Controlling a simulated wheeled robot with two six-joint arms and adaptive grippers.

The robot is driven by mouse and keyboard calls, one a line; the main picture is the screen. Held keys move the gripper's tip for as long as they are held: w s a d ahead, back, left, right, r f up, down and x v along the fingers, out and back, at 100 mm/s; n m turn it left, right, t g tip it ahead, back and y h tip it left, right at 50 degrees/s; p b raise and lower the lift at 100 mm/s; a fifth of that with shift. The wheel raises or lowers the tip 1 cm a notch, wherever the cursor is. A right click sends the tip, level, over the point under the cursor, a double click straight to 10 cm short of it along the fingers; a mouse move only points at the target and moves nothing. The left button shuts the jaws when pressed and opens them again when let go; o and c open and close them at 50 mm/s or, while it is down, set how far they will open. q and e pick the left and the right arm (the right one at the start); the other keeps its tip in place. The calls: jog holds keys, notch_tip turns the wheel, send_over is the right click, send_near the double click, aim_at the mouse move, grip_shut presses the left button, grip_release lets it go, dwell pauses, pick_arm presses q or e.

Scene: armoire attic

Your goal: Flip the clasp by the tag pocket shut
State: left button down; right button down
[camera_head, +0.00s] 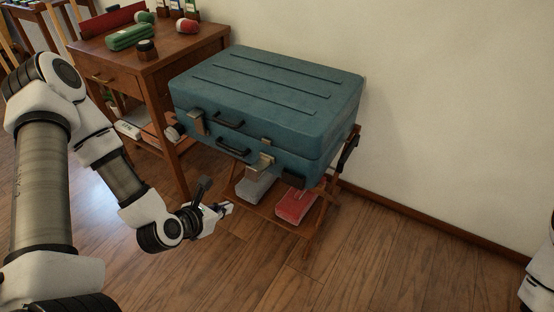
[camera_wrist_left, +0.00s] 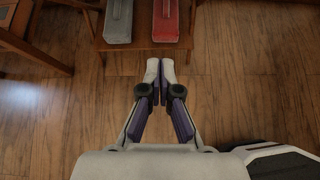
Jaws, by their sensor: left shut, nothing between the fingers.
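A teal suitcase (camera_head: 265,95) lies flat with its lid down on a wooden folding rack (camera_head: 309,232). Its front has two dark handles and two brass clasps. The left clasp (camera_head: 197,122) sits near the left front corner and appears to stick out from the case. The right clasp (camera_head: 262,162) is near the right front corner, below a small brass piece on the lid. I cannot make out which clasp has the tag pocket. My left gripper (camera_head: 224,209) is shut and empty, low in front of the suitcase; its fingertips meet in the left wrist view (camera_wrist_left: 160,72). My right gripper is out of view.
A grey box (camera_head: 254,187) and a red box (camera_head: 296,204) lie on the rack's lower shelf, just beyond my left gripper. A wooden desk (camera_head: 160,55) with small items stands left of the suitcase. The floor (camera_head: 380,255) to the right is clear.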

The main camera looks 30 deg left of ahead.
aim_at(260, 168)
pick_arm(q)
jog(key=shift+w+r+n, duration=0.25)
jog(key=shift+r+n, duration=0.05)
jog(key=shift+r, duration=0.05)
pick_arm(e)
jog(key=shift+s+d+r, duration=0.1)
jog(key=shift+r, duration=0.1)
